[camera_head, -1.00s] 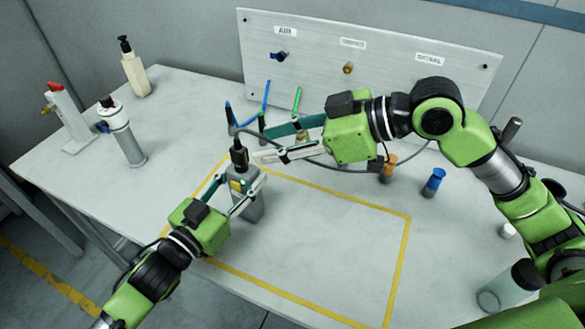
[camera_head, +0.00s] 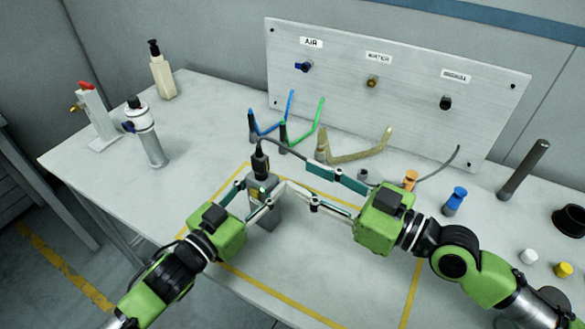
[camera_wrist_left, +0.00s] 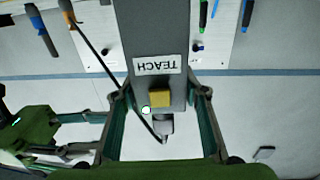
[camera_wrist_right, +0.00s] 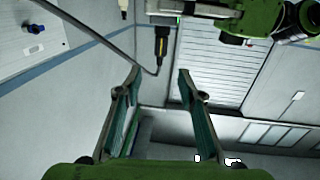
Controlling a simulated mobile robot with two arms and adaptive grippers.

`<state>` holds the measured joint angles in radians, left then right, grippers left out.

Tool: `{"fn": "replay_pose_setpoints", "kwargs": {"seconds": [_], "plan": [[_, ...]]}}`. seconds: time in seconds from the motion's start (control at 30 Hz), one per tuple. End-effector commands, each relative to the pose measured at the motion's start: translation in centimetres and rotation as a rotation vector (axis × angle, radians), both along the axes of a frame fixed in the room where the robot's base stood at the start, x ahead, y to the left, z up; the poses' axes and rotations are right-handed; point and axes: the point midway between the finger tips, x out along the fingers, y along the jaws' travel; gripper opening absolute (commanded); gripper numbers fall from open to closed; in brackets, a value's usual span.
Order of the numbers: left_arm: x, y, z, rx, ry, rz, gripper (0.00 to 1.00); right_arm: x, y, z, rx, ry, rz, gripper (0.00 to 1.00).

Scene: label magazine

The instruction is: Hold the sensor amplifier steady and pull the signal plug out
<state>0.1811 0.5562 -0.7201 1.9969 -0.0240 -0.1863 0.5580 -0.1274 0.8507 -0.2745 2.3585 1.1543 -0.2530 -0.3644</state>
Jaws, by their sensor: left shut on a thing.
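The sensor amplifier (camera_head: 267,217) is a grey upright box in the yellow-outlined area of the bench. In the left wrist view the amplifier (camera_wrist_left: 150,30) shows a TEACH label and a yellow button. My left gripper (camera_head: 259,187) is shut on its sides. The black signal plug (camera_head: 261,162) sits at the amplifier's top, with a dark cable leaving it. My right gripper (camera_head: 296,179) is open and empty, just right of the plug. In the right wrist view the plug (camera_wrist_right: 161,42) lies beyond and between the parted fingertips (camera_wrist_right: 158,78), not touching them.
A panel (camera_head: 420,120) with AIR, WATER and a third labelled port stands behind. Blue (camera_head: 253,125), green (camera_head: 284,135) and tan (camera_head: 322,145) bent pieces stand behind the plug. Orange (camera_head: 410,180) and blue (camera_head: 455,200) small items stand right. The cable (camera_head: 290,147) arcs behind my right gripper.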

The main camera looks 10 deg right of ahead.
Motion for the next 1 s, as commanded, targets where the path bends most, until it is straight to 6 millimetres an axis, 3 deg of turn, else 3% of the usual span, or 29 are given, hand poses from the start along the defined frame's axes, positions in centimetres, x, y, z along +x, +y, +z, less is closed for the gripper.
{"fn": "replay_pose_setpoints", "kwargs": {"seconds": [0.7,1.0], "plan": [[0.0,0.0,0.1,-0.001,-0.001,0.000,0.12,6.3,7.0,0.2,0.004,-0.001,0.001,0.36],[0.0,0.0,0.1,0.000,-0.001,0.000,0.12,7.8,8.7,0.1,0.001,0.001,0.002,0.36]]}}
